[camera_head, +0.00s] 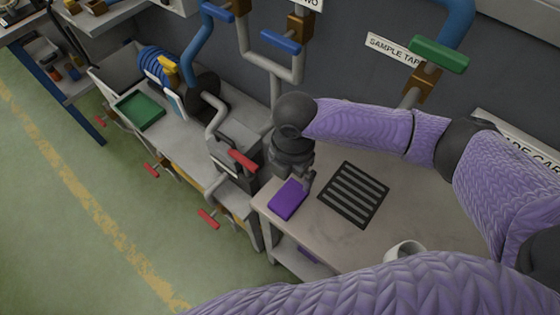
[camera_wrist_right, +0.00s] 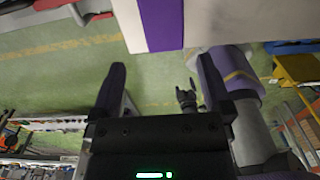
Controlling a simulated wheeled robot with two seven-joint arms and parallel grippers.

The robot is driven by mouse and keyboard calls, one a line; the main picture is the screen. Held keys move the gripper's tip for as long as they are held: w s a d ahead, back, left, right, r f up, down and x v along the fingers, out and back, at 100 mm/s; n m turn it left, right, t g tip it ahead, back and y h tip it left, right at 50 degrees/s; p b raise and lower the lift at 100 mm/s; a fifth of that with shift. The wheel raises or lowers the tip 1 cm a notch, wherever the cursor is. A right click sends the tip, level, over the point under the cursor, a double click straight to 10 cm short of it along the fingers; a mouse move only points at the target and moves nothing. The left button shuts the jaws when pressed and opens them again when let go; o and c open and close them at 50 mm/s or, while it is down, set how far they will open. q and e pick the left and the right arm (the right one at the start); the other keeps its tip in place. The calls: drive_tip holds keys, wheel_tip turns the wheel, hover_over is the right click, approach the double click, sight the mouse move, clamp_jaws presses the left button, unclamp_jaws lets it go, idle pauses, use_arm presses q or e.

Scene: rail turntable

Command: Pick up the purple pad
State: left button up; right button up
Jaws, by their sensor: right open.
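The purple pad (camera_head: 287,200) lies flat at the left corner of the beige table (camera_head: 310,238), beside a black slatted grate. In the right wrist view the pad (camera_wrist_right: 161,22) shows as a purple strip at the top, beyond the fingertips. My right gripper (camera_head: 305,182) hangs at the pad's right edge; its fingers partly overlap the pad's edge in the head view. In the right wrist view its two dark fingers (camera_wrist_right: 160,82) are spread with nothing between them. Whether they touch the pad is not clear. My left gripper does not show in the head view.
The black slatted grate (camera_head: 354,194) lies just right of the pad. A white mug (camera_head: 404,251) stands near the front. Pipes with a red handle (camera_head: 243,160) stand left of the table. Behind is a grey wall with pipes and a blue handle (camera_head: 281,42). Green floor lies left.

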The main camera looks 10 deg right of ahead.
sight(289, 197)
drive_tip(key=f, duration=0.2)
drive_tip(key=f+b, duration=0.1)
drive_tip(key=f, duration=0.1)
drive_tip(key=s+f, duration=0.1)
drive_tip(key=f, duration=0.1)
drive_tip(key=shift+a+b, duration=0.1)
drive_tip(key=shift+b, duration=0.3)
wheel_tip(289, 197, down, 4)
drive_tip(key=shift+w+r+b, duration=0.1)
drive_tip(key=shift+b, duration=0.45)
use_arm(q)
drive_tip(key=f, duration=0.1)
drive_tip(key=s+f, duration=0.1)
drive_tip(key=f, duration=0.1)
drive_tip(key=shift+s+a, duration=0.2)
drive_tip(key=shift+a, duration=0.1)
use_arm(e)
drive_tip(key=shift+c, duration=0.7)
drive_tip(key=shift+r, duration=0.1)
drive_tip(key=c, duration=1)
wheel_tip(289, 197, up, 9)
drive_tip(key=p, duration=0.3)
drive_tip(key=shift+w+r, duration=0.1)
drive_tip(key=shift+r, duration=0.05)
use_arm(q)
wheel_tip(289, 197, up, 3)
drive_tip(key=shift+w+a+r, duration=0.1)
use_arm(e)
drive_tip(key=shift+r, duration=0.35)
